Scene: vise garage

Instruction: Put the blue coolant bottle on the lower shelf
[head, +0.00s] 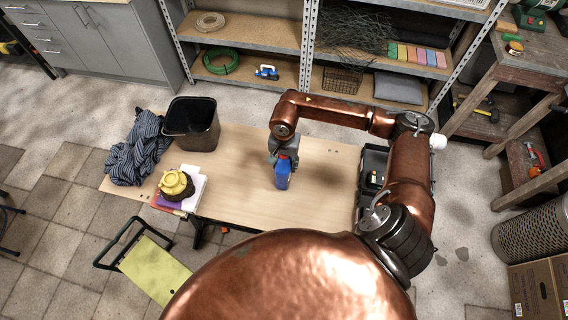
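The blue coolant bottle (283,178) stands upright, or nearly so, over the middle of the wooden table; a bit of red shows at its top. My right gripper (285,156) is at the top of the bottle, reaching down from above. Its fingers are small and partly hidden, so I cannot tell whether they are closed on the bottle. The metal shelf rack stands behind the table. Its lower shelf (217,73) carries a green hose coil and a small blue-and-white item at the left. My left gripper is not in view.
On the table are a black bin (191,124), a striped cloth (137,150), a yellow object (175,183) on books, and a black case (372,168) at the right. A wire basket (343,79) and grey cushion (398,88) occupy the right lower bay. The table's centre is mostly clear.

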